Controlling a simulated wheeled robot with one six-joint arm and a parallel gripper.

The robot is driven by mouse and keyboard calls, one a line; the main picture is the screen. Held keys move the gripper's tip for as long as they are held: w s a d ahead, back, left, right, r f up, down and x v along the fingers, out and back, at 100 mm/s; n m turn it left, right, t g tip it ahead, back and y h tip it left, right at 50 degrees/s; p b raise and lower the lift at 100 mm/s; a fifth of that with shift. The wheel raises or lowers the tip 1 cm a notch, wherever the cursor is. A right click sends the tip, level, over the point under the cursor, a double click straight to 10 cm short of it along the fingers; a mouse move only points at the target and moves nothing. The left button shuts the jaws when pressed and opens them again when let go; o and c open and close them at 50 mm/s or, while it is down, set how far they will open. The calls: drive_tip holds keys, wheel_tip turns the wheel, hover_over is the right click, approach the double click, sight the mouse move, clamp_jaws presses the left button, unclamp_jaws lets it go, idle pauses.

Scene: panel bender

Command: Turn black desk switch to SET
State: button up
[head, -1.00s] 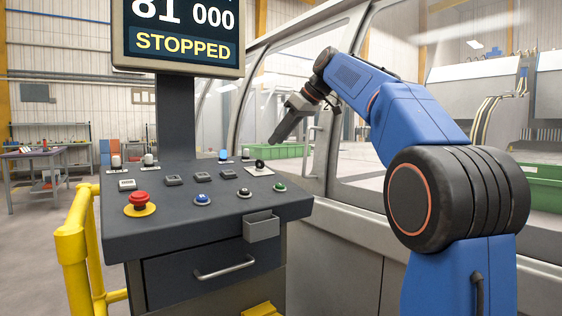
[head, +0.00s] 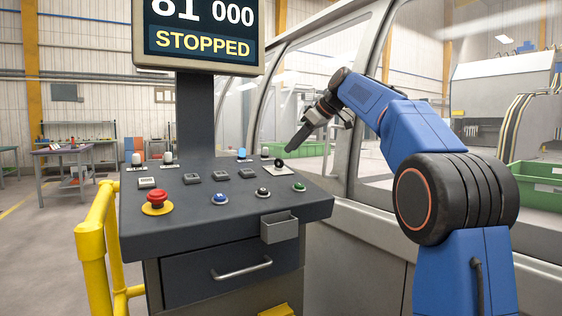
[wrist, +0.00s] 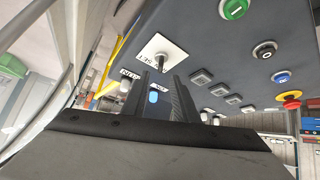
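The black desk switch (head: 280,163) stands on a white plate at the back right of the dark desk. In the wrist view the white plate (wrist: 172,50) shows at the upper middle, with a thin lever and small lettering that includes SET. Which way the switch points is too small to tell. My gripper (head: 289,149) is just above and to the right of the switch in the head view, pointing down and left. The fingers look close to the plate but apart from the switch.
The desk (head: 225,222) also carries a red emergency button (head: 157,199), blue, black and green buttons, and several grey keys. A lit blue lamp (head: 241,154) stands left of the switch. A STOPPED screen (head: 203,43) rises behind. The machine's glazed door is at right.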

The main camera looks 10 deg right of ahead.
sight(281, 160)
drive_tip(key=x, duration=0.8)
drive_tip(key=shift+w+a+f, duration=0.1)
drive_tip(key=shift+f, duration=0.05)
clamp_jaws()
